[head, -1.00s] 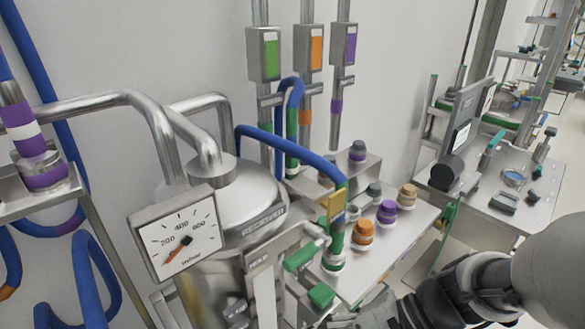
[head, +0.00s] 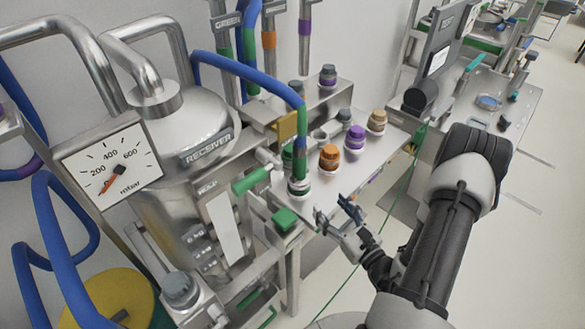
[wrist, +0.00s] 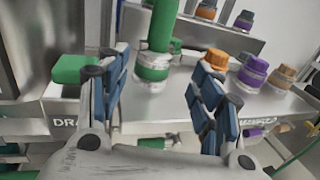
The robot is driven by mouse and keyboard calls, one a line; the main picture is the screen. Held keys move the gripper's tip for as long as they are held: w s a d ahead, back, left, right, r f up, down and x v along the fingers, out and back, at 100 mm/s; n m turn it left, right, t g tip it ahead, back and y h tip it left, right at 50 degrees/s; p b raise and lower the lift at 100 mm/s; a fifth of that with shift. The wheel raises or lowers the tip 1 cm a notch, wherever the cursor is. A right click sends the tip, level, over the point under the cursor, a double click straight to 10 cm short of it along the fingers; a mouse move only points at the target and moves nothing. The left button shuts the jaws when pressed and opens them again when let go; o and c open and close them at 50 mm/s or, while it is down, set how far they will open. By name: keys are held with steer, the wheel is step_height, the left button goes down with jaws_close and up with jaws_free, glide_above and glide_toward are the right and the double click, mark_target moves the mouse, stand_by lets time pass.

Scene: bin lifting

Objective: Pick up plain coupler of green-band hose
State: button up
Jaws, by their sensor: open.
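The green-band hose (head: 245,70) is blue and arches from the wall pipes down to the bench. Its lower end has a green sleeve and a coupler (head: 299,186) with pale and metal rings, upright on the bench front. In the wrist view the green sleeve (wrist: 158,42) and ringed coupler (wrist: 151,78) stand between and beyond my fingertips. My gripper (head: 332,212) is open and empty, just right of and in front of the coupler, apart from it. In the wrist view my gripper (wrist: 157,75) shows blue-padded fingers either side of it.
A green block (head: 285,219) and green-handled lever (head: 250,181) sit close left of the coupler. Orange (head: 329,158), purple (head: 354,139) and tan (head: 377,121) capped fittings stand behind right. A yellow block (head: 287,127) is beside the hose. The receiver vessel (head: 190,115) stands left. Floor at right is clear.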

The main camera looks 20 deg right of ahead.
mark_target(303, 175)
steer(key=w+b, duration=0.1)
steer(key=w, duration=0.4)
steer(key=w+a, duration=0.1)
steer(key=w, duration=0.5)
steer(key=w+b, duration=0.1)
steer(key=w, duration=0.4)
steer(key=shift+w+a+b, duration=0.3)
steer(key=shift+w+a, duration=0.05)
steer(key=shift+c, duration=0.4)
steer(key=shift+r, duration=0.1)
steer(key=c, duration=1.3)
steer(key=shift+r, duration=0.1)
step_height(303, 175, up, 20)
steer(key=p, duration=0.6)
